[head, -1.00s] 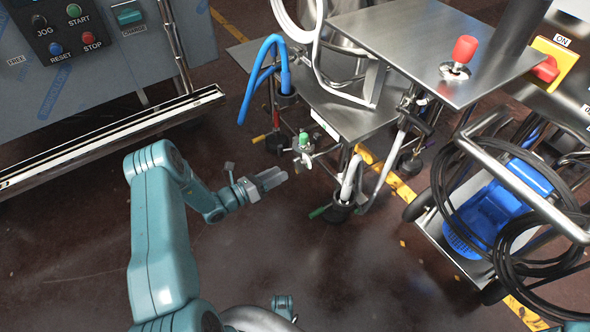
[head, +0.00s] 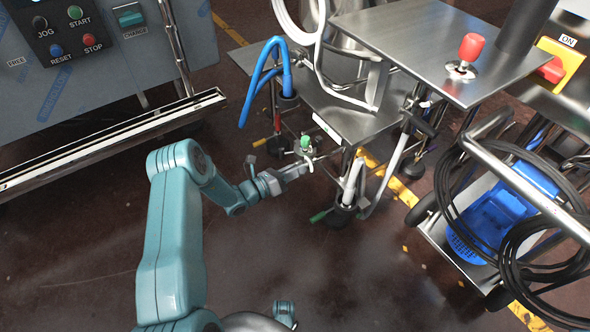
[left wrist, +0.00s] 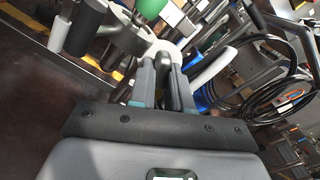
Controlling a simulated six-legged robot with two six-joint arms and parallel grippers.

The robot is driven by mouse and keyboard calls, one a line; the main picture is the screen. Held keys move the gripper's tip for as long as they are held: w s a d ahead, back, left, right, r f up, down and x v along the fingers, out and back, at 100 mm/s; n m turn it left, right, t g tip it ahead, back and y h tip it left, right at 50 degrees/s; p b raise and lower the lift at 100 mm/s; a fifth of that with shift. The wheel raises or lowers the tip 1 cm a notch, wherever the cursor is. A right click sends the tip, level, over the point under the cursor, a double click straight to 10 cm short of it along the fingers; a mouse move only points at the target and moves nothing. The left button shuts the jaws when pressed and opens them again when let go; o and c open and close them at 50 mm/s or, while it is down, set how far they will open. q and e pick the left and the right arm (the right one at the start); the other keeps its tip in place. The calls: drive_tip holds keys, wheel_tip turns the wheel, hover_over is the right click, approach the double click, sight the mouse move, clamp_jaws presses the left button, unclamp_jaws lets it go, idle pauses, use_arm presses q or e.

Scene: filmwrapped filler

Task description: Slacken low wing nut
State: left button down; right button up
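A small metal clamp fitting with a green knob (head: 305,142) sits low beside the steel frame in the head view. The green knob (left wrist: 151,8) also shows at the top of the left wrist view, above a pale metal part (left wrist: 163,48). I cannot clearly make out the wing nut's wings. My left gripper (head: 299,170) reaches in from the left, its fingertips at or just below the fitting. In the left wrist view its grey fingers (left wrist: 163,77) point at the pale metal part. Contact and finger gap are unclear. My right gripper is not seen.
A steel bench (head: 425,45) with a red knob (head: 472,47) overhangs to the right. A blue hose (head: 262,75) hangs behind the fitting. A cart with a blue motor (head: 500,210) and black cables stands at the right. The floor in front is clear.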

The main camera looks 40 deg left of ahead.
use_arm(q)
drive_tip(key=shift+n, duration=0.3)
drive_tip(key=n, duration=2.6)
drive_tip(key=shift+w+d, duration=0.1)
drive_tip(key=shift+w, duration=0.05)
idle(0.4)
drive_tip(key=c, duration=1.1)
unclamp_jaws()
drive_tip(key=shift+o, duration=0.2)
